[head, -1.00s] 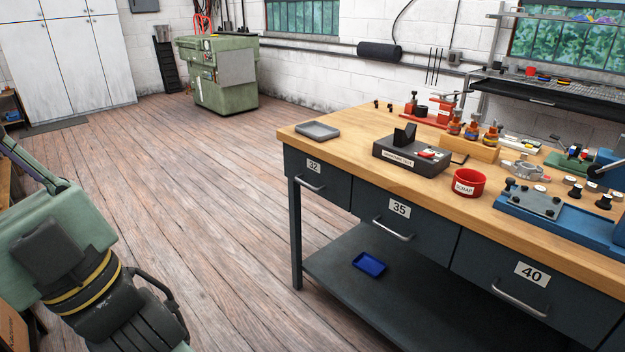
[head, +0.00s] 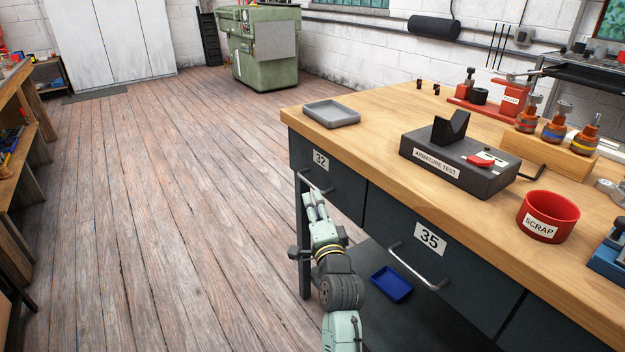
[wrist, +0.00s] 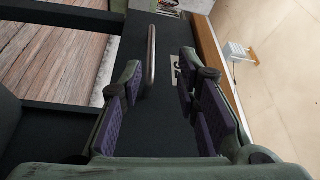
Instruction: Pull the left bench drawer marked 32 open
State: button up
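The left bench drawer (head: 345,187) has a dark grey front, a white label 32 (head: 321,160) and a metal bar handle (head: 311,182). It looks shut, flush with the bench front. My gripper (head: 316,199) is at this drawer front, just below the handle in the head view. In the wrist view my gripper (wrist: 163,65) is open, its purple-padded fingers apart with nothing held. The handle (wrist: 151,62) shows between the fingertips, closer to the left finger. I cannot tell whether a finger touches it. The label (wrist: 184,96) is partly hidden by the right finger.
Drawer 35 (head: 402,240) with its handle is to the right. A grey tray (head: 331,114), the armature test block (head: 455,165) and a red scrap bin (head: 548,216) stand on the worktop. A blue tray (head: 391,284) lies on the lower shelf. Floor left of the bench is clear.

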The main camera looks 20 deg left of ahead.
aim_at(309, 181)
jog(key=x, duration=0.3)
jog(key=p+x, duration=0.1)
jog(key=x, duration=0.3)
jog(key=f+x, duration=0.1)
jog(key=x, duration=0.2)
jog(key=shift+w+d+p, duration=0.1)
jog(key=shift+w+p, duration=0.25)
jog(key=shift+w, duration=0.25)
jog(key=shift+c, duration=0.2)
grip_shut()
